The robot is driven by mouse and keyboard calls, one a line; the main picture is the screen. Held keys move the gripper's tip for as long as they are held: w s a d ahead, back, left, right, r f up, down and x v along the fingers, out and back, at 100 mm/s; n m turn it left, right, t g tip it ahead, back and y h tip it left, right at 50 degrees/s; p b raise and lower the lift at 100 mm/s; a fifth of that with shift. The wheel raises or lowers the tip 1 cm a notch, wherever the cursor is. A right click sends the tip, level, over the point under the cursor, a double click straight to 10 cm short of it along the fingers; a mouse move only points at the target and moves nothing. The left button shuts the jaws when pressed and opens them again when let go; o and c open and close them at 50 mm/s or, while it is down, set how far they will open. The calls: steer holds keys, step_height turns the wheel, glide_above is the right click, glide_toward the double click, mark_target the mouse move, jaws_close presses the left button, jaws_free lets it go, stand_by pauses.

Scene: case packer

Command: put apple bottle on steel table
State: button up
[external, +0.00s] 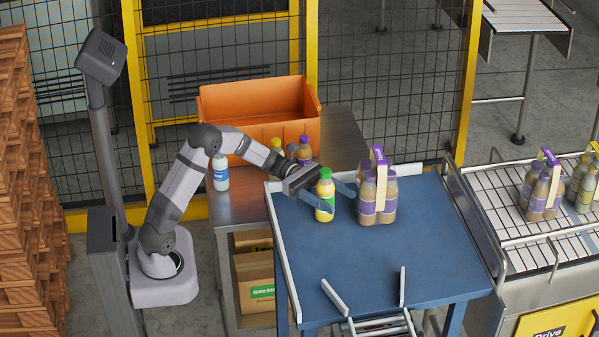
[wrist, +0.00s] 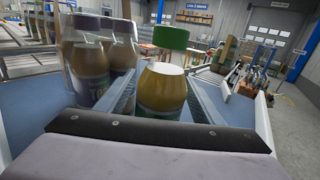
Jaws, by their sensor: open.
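A yellow bottle with a green cap, which looks like the apple bottle (external: 325,199), stands upright on the blue table (external: 352,262) near its left side. My gripper (external: 331,196) is open, with its fingers on either side of this bottle. In the wrist view the bottle (wrist: 160,88) stands between the two fingers of my gripper (wrist: 165,97); whether they touch it I cannot tell. The steel table (external: 239,196) stands to the left, partly under my arm, with bare metal at its front.
A pack of brown bottles with purple labels (external: 377,196) stands just right of the gripper. On the steel table are an orange crate (external: 260,112), a white-blue bottle (external: 221,172) and a purple-capped bottle (external: 304,150). A metal rail (external: 283,251) edges the blue table's left side.

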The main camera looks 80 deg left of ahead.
mark_target(322, 174)
steer(key=b+v, duration=0.3)
steer(key=v, duration=0.2)
steer(key=shift+s+a+f+b, duration=0.1)
steer(key=shift+s+a+b, duration=0.05)
steer(key=shift+s+b, duration=0.2)
steer(key=shift+o, duration=0.5)
steer(key=shift+v, duration=0.85)
steer(key=shift+s+r, duration=0.1)
steer(key=shift+r, duration=0.1)
steer(key=r, duration=0.2)
steer(key=w+d+r, duration=0.1)
steer(key=r+b, duration=0.1)
steer(key=r, duration=0.1)
steer(key=shift+w+d+r, duration=0.35)
steer(key=shift+w+d, duration=0.05)
steer(key=shift+a+f, duration=0.1)
steer(key=shift+f, duration=0.4)
steer(key=shift+f+p, duration=0.9)
steer(key=shift+f, duration=2)
steer(key=p+x, duration=0.1)
steer(key=x, duration=0.3)
steer(key=shift+p, duration=0.4)
steer(key=shift+w+d+f, duration=0.2)
steer(key=shift+w+d, duration=0.15)
steer(key=shift+d, duration=0.1)
